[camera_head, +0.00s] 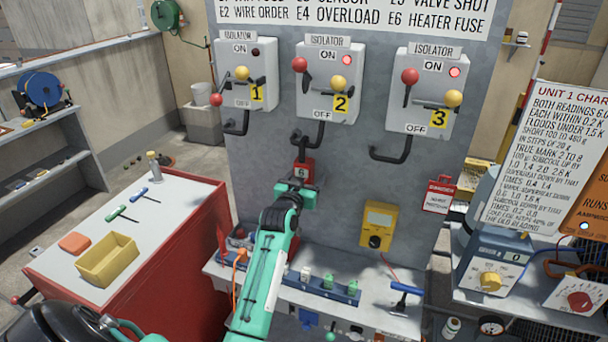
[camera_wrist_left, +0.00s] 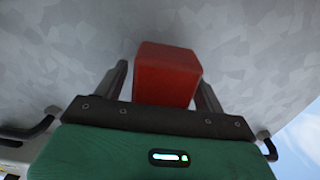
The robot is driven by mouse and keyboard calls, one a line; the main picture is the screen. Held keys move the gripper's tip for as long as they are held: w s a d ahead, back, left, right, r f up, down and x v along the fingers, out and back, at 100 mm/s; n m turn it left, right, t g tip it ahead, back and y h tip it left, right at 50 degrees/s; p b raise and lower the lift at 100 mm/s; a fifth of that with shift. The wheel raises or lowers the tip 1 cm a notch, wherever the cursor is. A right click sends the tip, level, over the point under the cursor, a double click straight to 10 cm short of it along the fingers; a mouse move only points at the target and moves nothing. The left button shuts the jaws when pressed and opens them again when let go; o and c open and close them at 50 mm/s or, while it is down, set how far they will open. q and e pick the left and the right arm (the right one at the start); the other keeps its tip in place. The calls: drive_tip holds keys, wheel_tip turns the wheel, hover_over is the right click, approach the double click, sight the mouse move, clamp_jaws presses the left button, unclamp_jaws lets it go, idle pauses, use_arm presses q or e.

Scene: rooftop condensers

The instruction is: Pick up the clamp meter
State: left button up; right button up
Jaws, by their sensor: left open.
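My left gripper (camera_head: 298,188) is up against the grey panel in the middle of the head view. It is open, with its two fingers on either side of a red block (camera_head: 304,170) on the panel. In the left wrist view the red block (camera_wrist_left: 167,75) lies between the spread fingers of my left gripper (camera_wrist_left: 163,82); I cannot tell whether they touch it. A yellow meter (camera_head: 379,222) with a dark dial is on the panel to the right of the gripper. I cannot make out clamp jaws on it, so I cannot tell whether it is the clamp meter. My right gripper is not in view.
Isolator boxes 1 (camera_head: 246,75), 2 (camera_head: 328,85) and 3 (camera_head: 424,92) are above the gripper, with black handles below them. A shelf (camera_head: 275,303) with small parts runs under the panel. A red cabinet (camera_head: 175,265) with a yellow bin (camera_head: 107,262) stands left.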

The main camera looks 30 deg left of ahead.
sight(306, 167)
use_arm(q)
drive_tip(key=c, duration=1.3)
drive_tip(key=shift+r, duration=0.15)
drive_tip(key=shift+r+b, duration=0.35)
drive_tip(key=shift+r, duration=0.2)
wheel_tip(306, 167, up, 2)
drive_tip(key=shift+r+b, duration=0.2)
drive_tip(key=shift+b, duration=0.3)
drive_tip(key=b+v, duration=0.3)
drive_tip(key=v, duration=1.5)
drive_tip(key=shift+a+f, duration=0.1)
drive_tip(key=shift+f, duration=0.05)
drive_tip(key=shift+c, duration=0.4)
